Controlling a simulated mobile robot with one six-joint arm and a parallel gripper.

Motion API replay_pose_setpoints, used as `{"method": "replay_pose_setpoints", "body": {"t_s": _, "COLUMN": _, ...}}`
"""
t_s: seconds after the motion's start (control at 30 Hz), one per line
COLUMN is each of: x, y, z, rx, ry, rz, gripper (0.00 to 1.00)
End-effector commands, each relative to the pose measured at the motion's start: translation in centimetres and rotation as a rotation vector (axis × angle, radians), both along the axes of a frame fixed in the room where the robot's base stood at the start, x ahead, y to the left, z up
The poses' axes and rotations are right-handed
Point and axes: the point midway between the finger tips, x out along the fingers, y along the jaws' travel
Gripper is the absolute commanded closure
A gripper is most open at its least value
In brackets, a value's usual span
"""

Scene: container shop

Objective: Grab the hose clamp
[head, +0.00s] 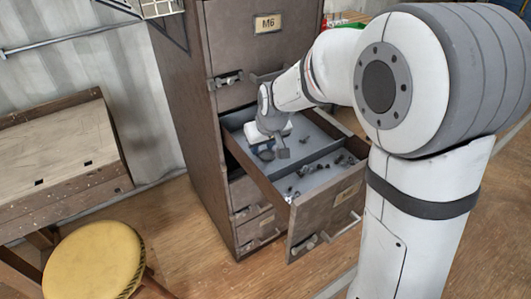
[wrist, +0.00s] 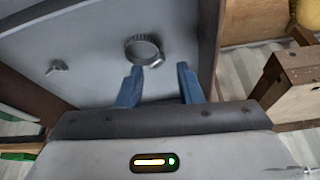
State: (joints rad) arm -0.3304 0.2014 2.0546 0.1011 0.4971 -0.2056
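The hose clamp (wrist: 129,50) is a grey metal ring with a screw housing on its lower right side. In the wrist view it lies on the pale floor of an open drawer (wrist: 95,35). My gripper (wrist: 159,70) is open, with two blue fingers apart and nothing between them. The clamp shows just beyond the fingertips, nearer the left finger. In the head view my gripper (head: 272,152) reaches down into the back part of the drawer (head: 318,204). I cannot make out the clamp there.
A wing nut (wrist: 57,68) lies left of the clamp. A divider crosses the drawer, and several small dark parts (head: 342,160) lie in its front section. The brown cabinet (head: 187,110) rises behind. A yellow stool (head: 92,262) and a wooden desk (head: 55,155) stand at left.

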Motion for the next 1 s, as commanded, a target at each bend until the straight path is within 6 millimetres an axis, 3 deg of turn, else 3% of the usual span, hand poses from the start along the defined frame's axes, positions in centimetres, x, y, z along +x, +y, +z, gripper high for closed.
{"method": "replay_pose_setpoints", "body": {"t_s": 0.27, "x": 1.3, "y": 0.5, "z": -3.7, "rx": -0.001, "ry": 0.003, "rz": -0.001, "gripper": 0.67}}
{"method": "replay_pose_setpoints", "body": {"t_s": 0.57, "x": 1.6, "y": 0.5, "z": -4.2, "rx": 0.0, "ry": 0.0, "rz": -0.002, "gripper": 0.67}}
{"method": "replay_pose_setpoints", "body": {"t_s": 1.0, "x": 1.6, "y": 0.5, "z": -4.2, "rx": 0.0, "ry": 0.001, "rz": -0.003, "gripper": 1.0}}
